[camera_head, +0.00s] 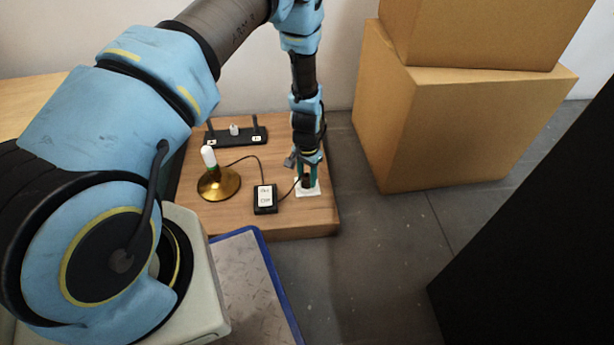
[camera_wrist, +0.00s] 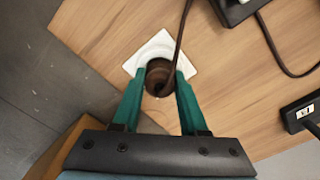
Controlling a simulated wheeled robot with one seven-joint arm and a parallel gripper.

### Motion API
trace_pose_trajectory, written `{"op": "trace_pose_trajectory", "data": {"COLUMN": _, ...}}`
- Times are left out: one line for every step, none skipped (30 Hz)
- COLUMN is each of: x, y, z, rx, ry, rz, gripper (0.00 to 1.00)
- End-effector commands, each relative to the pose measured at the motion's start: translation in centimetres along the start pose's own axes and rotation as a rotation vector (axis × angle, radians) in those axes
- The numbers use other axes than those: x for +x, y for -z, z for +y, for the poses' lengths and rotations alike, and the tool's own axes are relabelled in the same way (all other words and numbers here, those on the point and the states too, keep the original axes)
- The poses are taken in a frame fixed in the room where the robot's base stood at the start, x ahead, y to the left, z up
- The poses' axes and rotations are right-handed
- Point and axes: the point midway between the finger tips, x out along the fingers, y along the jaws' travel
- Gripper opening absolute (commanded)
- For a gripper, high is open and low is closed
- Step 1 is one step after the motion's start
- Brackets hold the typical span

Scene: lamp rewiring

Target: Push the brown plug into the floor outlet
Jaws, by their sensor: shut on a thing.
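The brown plug (camera_wrist: 158,74) is between the teal fingertips of my gripper (camera_wrist: 160,80), which is shut on it. A dark cord runs up from the plug in the wrist view. The white floor outlet plate (camera_wrist: 157,46) lies on the wooden board directly beyond the plug. In the head view, my gripper (camera_head: 308,177) points down over the outlet plate (camera_head: 313,192), and the plug shows as a small dark shape between the fingers. The outlet's socket is hidden by the plug and fingers. I cannot tell how far the plug is in.
A black switch box (camera_head: 265,199) with white labels sits left of the outlet, wired to a brass lamp base (camera_head: 219,183) with a white bulb. A black rack (camera_head: 236,136) stands behind. Cardboard boxes (camera_head: 440,120) stand right of the wooden board (camera_head: 270,228), with grey floor between.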

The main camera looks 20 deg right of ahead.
Motion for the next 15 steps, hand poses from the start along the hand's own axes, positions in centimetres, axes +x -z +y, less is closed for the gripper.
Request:
{"op": "trace_pose_trajectory", "data": {"x": 0.04, "y": 0.01, "z": 0.00, "rx": 0.000, "ry": 0.000, "rz": 0.000, "gripper": 0.00}}
{"op": "trace_pose_trajectory", "data": {"x": 0.03, "y": 0.01, "z": 0.00, "rx": 0.000, "ry": 0.000, "rz": 0.000, "gripper": 0.00}}
{"op": "trace_pose_trajectory", "data": {"x": 0.03, "y": 0.01, "z": 0.00, "rx": 0.000, "ry": 0.000, "rz": 0.000, "gripper": 0.00}}
{"op": "trace_pose_trajectory", "data": {"x": 0.03, "y": 0.01, "z": 0.00, "rx": 0.000, "ry": 0.000, "rz": 0.000, "gripper": 0.00}}
{"op": "trace_pose_trajectory", "data": {"x": 0.03, "y": 0.01, "z": 0.00, "rx": 0.000, "ry": 0.000, "rz": 0.000, "gripper": 0.00}}
{"op": "trace_pose_trajectory", "data": {"x": 0.03, "y": 0.00, "z": 0.00, "rx": 0.000, "ry": 0.000, "rz": 0.000, "gripper": 0.46}}
{"op": "trace_pose_trajectory", "data": {"x": 0.03, "y": 0.00, "z": 0.00, "rx": 0.000, "ry": 0.000, "rz": 0.000, "gripper": 0.49}}
{"op": "trace_pose_trajectory", "data": {"x": 0.03, "y": 0.00, "z": 0.00, "rx": 0.000, "ry": 0.000, "rz": 0.000, "gripper": 0.53}}
{"op": "trace_pose_trajectory", "data": {"x": 0.03, "y": 0.00, "z": 0.00, "rx": 0.000, "ry": 0.000, "rz": 0.000, "gripper": 0.57}}
{"op": "trace_pose_trajectory", "data": {"x": 0.03, "y": 0.00, "z": 0.00, "rx": 0.000, "ry": 0.000, "rz": 0.000, "gripper": 0.60}}
{"op": "trace_pose_trajectory", "data": {"x": 0.03, "y": -0.01, "z": 0.00, "rx": 0.000, "ry": 0.000, "rz": 0.000, "gripper": 0.64}}
{"op": "trace_pose_trajectory", "data": {"x": 0.02, "y": 0.00, "z": 0.00, "rx": 0.000, "ry": 0.000, "rz": 0.000, "gripper": 0.68}}
{"op": "trace_pose_trajectory", "data": {"x": 0.03, "y": -0.01, "z": 0.00, "rx": 0.000, "ry": 0.000, "rz": 0.000, "gripper": 0.72}}
{"op": "trace_pose_trajectory", "data": {"x": 0.03, "y": -0.01, "z": 0.00, "rx": 0.000, "ry": 0.000, "rz": 0.000, "gripper": 0.75}}
{"op": "trace_pose_trajectory", "data": {"x": 0.03, "y": -0.01, "z": 0.00, "rx": 0.000, "ry": 0.000, "rz": 0.000, "gripper": 0.78}}
